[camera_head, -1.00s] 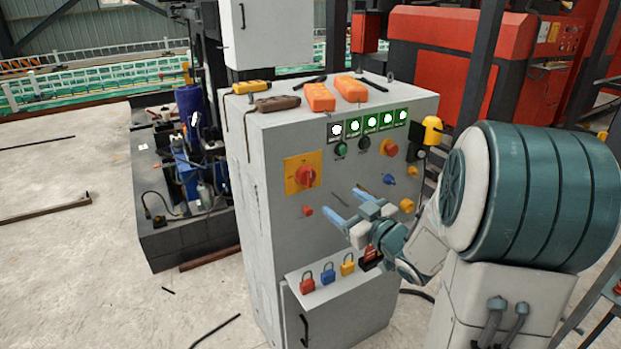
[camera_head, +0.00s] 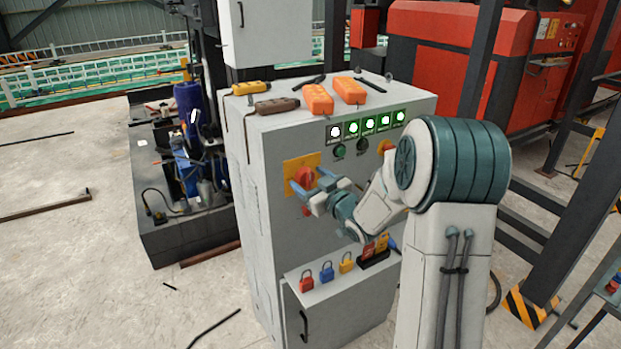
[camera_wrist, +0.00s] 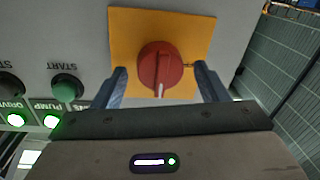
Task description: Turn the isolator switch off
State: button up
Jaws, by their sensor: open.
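The isolator switch is a red rotary knob (camera_head: 305,176) on a yellow plate (camera_head: 290,164), on the front face of the grey cabinet. In the wrist view the red knob (camera_wrist: 160,65) sits on the yellow plate (camera_wrist: 130,25), with a pale pointer mark on its lower side. My gripper (camera_head: 311,182) is open in front of the knob. In the wrist view my gripper's two blue fingers (camera_wrist: 160,85) stand on the left and right of the knob, with gaps on both sides. I cannot tell how far the fingertips are from the plate.
Orange handheld boxes (camera_head: 318,98) lie on top.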

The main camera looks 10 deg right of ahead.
jog(key=shift+w, duration=0.1)
jog(key=c, duration=1)
